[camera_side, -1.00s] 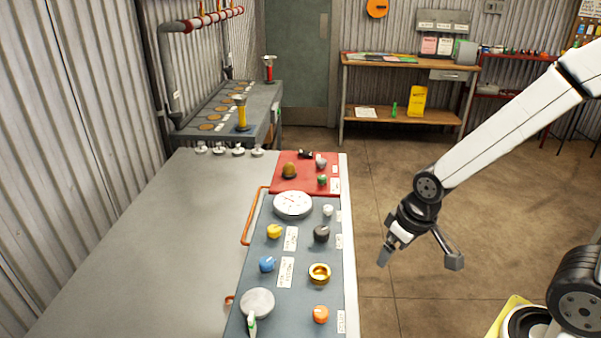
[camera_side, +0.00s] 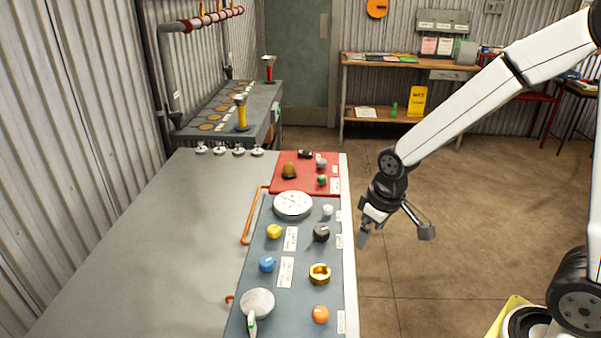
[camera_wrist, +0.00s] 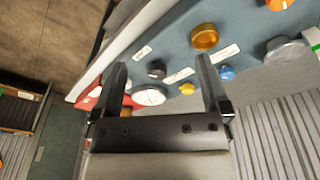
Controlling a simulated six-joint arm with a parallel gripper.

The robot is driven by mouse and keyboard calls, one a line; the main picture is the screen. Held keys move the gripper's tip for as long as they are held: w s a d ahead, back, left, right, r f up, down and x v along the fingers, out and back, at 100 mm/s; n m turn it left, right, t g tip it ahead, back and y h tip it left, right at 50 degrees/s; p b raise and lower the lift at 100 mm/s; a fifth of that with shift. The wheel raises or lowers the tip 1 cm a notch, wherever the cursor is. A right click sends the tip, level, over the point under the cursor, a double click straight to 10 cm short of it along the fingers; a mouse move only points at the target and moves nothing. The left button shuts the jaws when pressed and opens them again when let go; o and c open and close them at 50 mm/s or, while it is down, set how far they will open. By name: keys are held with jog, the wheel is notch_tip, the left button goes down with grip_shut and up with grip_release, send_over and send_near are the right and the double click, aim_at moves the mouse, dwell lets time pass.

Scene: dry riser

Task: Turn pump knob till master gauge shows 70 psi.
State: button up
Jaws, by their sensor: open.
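A round white gauge (camera_side: 293,205) lies at the far end of the blue-grey panel (camera_side: 300,255); it also shows in the wrist view (camera_wrist: 150,96). Its reading is too small to tell. Several knobs stand on the panel: yellow (camera_side: 274,231), black (camera_side: 321,233), blue (camera_side: 267,264), gold (camera_side: 320,273), orange (camera_side: 320,314) and a small white one (camera_side: 328,210). I cannot read which is the pump knob. My gripper (camera_side: 394,240) is open and empty, right of the panel's edge, apart from every knob. In the wrist view its fingers (camera_wrist: 163,75) frame the gauge and black knob.
A red panel (camera_side: 300,188) with small fittings adjoins the far end. A grey disc with a green-and-white handle (camera_side: 257,303) sits at the near end.

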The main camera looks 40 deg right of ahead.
aim_at(322, 230)
jog(key=w+n, duration=0.1)
jog(key=w, duration=0.4)
jog(key=w+f+n+g, duration=0.1)
jog(key=w+n, duration=0.1)
jog(key=w, duration=0.3)
jog(key=w+f+n+g, duration=0.1)
jog(key=w, duration=0.4)
jog(key=shift+d, duration=0.3)
jog(key=shift+f, duration=0.15)
jog(key=shift+f, duration=3.75)
jog(key=c, duration=1.3)
